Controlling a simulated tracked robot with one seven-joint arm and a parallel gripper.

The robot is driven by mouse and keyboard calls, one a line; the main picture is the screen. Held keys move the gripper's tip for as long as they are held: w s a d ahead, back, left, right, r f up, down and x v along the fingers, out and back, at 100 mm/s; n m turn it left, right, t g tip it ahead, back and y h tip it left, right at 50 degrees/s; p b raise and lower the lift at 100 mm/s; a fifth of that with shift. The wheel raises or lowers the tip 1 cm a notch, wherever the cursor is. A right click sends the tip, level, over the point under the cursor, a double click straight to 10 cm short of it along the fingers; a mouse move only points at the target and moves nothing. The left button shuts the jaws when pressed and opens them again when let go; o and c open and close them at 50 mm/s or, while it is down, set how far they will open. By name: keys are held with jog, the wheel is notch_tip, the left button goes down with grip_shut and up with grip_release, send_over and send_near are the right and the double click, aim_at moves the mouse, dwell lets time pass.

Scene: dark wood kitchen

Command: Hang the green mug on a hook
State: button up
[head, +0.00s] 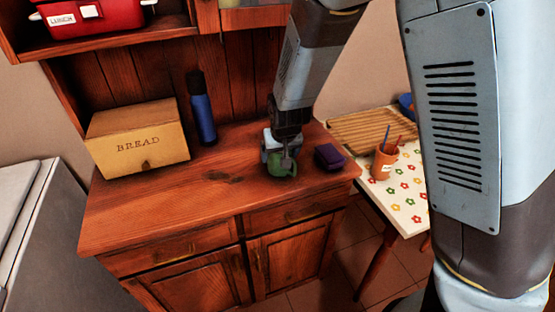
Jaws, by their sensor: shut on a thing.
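The green mug (281,164) is on or just above the dark wood counter, towards its right end. My gripper (283,157) reaches down from above and is shut on the mug. The fingers and the gripper body cover the mug's upper part, so I cannot tell just which part is gripped. I also cannot tell whether the mug's base touches the counter. No hook shows clearly in the head view.
A purple box (329,157) stands close to the right of the mug. A blue bottle (202,112) and a bread box (138,138) stand to the left. A red lunch box (85,15) sits on the upper shelf. The front counter is clear. A table (408,207) holds a cup (384,163).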

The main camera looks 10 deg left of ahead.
jog(key=shift+r, duration=0.1)
jog(key=shift+r, duration=0.3)
notch_tip(320, 180, up, 2)
jog(key=shift+a+r, duration=0.1)
jog(key=shift+r, duration=0.1)
jog(key=s+d+r, duration=0.2)
jog(key=s+r, duration=0.3)
jog(key=s, duration=0.1)
jog(key=s+d+r, duration=0.3)
jog(key=s+r, duration=0.1)
jog(key=s, duration=0.3)
jog(key=shift+d+r, duration=0.25)
jog(key=shift+r, duration=0.15)
jog(key=shift+w, duration=0.1)
